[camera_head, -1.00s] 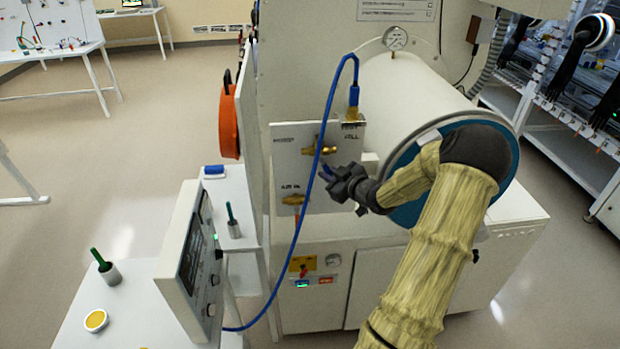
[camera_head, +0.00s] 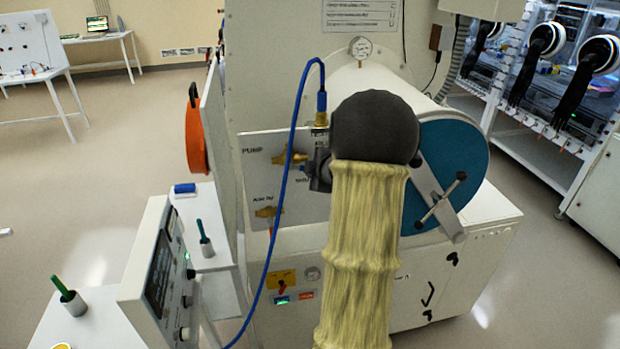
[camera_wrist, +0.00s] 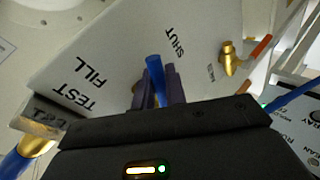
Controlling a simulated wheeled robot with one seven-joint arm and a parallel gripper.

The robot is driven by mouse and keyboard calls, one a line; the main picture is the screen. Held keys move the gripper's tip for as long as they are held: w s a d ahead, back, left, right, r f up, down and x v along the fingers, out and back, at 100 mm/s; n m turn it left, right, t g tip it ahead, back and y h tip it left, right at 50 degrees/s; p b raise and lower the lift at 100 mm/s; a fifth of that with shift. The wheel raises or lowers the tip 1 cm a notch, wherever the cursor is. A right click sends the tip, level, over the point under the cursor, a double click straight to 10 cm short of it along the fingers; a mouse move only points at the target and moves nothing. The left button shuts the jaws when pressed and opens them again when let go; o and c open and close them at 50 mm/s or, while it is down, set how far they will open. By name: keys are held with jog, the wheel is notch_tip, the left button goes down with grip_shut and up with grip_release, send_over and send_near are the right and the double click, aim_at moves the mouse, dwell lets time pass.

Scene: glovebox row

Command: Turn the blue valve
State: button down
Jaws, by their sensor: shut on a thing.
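The blue valve's lever (camera_wrist: 155,72) stands out from the white valve panel in the wrist view, near the printed word SHUT. My gripper (camera_wrist: 157,92) is shut on it, with a dark finger on either side of the lever. In the head view my gripper (camera_head: 319,170) is at the right part of the white panel (camera_head: 262,185), and my dark wrist and arm cover most of it. Brass valve fittings (camera_head: 290,158) sit on the panel to the left of the gripper.
A blue hose (camera_head: 292,150) loops from a brass fitting above the gripper down past the panel's front. A control box (camera_head: 160,265) stands lower left. The white cylinder's blue end (camera_head: 462,165) with a cross handle (camera_head: 440,197) is close on the right. Open floor lies far left.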

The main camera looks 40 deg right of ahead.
jog(key=shift+r+n, duration=0.3)
jog(key=shift+r, duration=0.1)
jog(key=shift+w, duration=0.1)
jog(key=c, duration=1.5)
grip_release()
jog(key=shift+w+a, duration=0.15)
jog(key=shift+s, duration=0.25)
